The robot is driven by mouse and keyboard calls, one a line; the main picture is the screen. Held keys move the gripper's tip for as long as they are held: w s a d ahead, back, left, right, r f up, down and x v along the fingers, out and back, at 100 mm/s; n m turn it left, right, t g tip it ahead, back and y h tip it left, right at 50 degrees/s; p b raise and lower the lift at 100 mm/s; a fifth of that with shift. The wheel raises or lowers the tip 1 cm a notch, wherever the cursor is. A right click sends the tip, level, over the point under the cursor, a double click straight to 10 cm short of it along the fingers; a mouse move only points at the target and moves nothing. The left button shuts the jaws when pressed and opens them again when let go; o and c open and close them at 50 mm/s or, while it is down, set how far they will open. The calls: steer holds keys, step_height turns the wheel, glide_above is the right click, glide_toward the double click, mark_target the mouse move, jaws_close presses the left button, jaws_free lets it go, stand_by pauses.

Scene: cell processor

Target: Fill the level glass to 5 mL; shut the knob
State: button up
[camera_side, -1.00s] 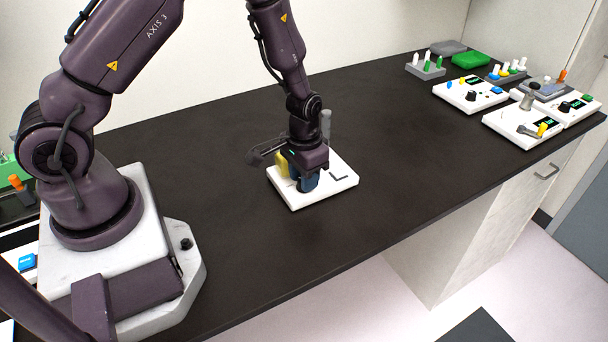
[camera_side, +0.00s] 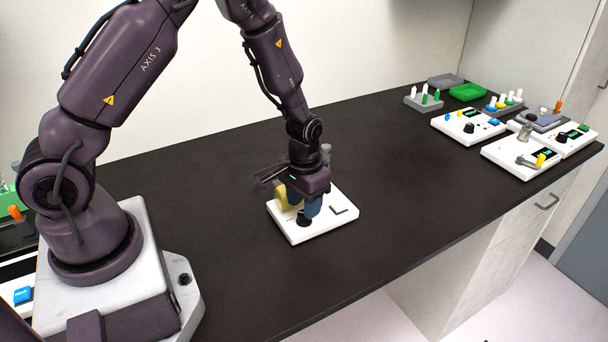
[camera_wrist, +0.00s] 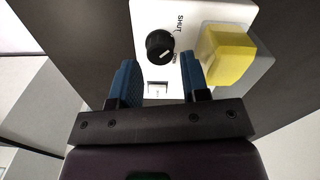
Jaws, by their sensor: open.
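A white panel (camera_side: 288,232) stands on the dark bench and carries a black knob (camera_side: 304,217). In the wrist view the knob (camera_wrist: 160,46) sits on the white panel (camera_wrist: 150,12), with "SHUT" printed beside it and a smaller label partly hidden by a finger. I cannot tell where its mark points. My gripper (camera_side: 311,206) is open above the panel, close to the knob. In the wrist view its blue fingers (camera_wrist: 160,78) are apart, with nothing between them.
A yellow block (camera_wrist: 228,55) stands on the panel right of the knob, near a finger. Several white devices (camera_side: 520,158) and racks stand at the bench's far right. The bench between is clear.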

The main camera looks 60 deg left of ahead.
mark_target(302, 214)
step_height(302, 214, up, 11)
steer(key=shift+f, duration=0.15)
steer(key=s+d+r+m+t, duration=0.1)
steer(key=s+r+t, duration=0.1)
steer(key=s+r, duration=0.6)
steer(key=s+d+r+m+t, duration=0.1)
steer(key=s+d+r+t, duration=0.1)
steer(key=s+r, duration=0.6)
step_height(302, 214, up, 2)
steer(key=shift+s+d+r+t, duration=0.1)
steer(key=shift+s+d+t, duration=0.15)
steer(key=shift+t, duration=0.55)
stand_by(0.7)
